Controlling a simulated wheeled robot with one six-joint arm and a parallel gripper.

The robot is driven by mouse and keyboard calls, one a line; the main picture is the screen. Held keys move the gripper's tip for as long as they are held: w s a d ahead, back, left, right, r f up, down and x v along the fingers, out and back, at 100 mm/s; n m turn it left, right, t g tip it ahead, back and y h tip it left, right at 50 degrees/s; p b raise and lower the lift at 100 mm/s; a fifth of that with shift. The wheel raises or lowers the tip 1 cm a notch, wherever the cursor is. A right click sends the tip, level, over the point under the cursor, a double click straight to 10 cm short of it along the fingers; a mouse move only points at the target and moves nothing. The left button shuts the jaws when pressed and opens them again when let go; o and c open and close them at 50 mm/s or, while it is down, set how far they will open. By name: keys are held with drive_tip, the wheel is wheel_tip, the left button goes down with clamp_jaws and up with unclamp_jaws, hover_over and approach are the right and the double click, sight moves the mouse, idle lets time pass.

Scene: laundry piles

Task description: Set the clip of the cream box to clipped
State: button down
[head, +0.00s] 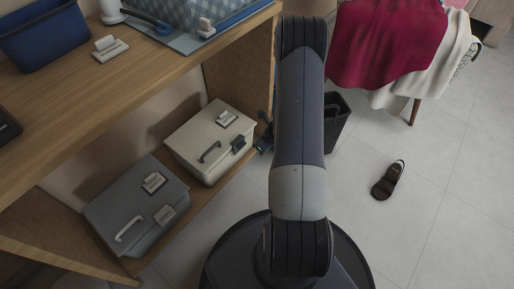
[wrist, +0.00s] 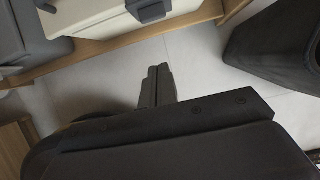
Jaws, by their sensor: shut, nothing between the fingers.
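The cream box (head: 195,138) stands on the lower shelf with its lid down. It has a dark handle (head: 210,152) and a dark clip (head: 238,144) on its front. I cannot tell whether the clip is clipped or unclipped. In the wrist view the cream box (wrist: 92,14) is at the top edge, partly cut off, with the dark clip (wrist: 148,10) on its side. My gripper (wrist: 158,72) is shut and empty, over the floor, apart from the box. In the head view my gripper (head: 262,146) is just right of the clip, partly hidden by my arm.
A grey box (head: 130,205) with a light handle and clip stands left of the cream box. A wooden shelf top (head: 75,95) overhangs them. A dark bin (head: 337,118) stands to the right. A shoe (head: 388,181) lies on otherwise open floor.

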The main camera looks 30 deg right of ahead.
drive_tip(key=shift+w+p+v, duration=0.15)
drive_tip(key=shift+p+v, duration=0.1)
drive_tip(key=shift+v, duration=0.6)
drive_tip(key=shift+w+p+v, duration=0.1)
drive_tip(key=shift+p+v, duration=0.1)
drive_tip(key=shift+v, duration=0.7)
drive_tip(key=shift+a, duration=0.1)
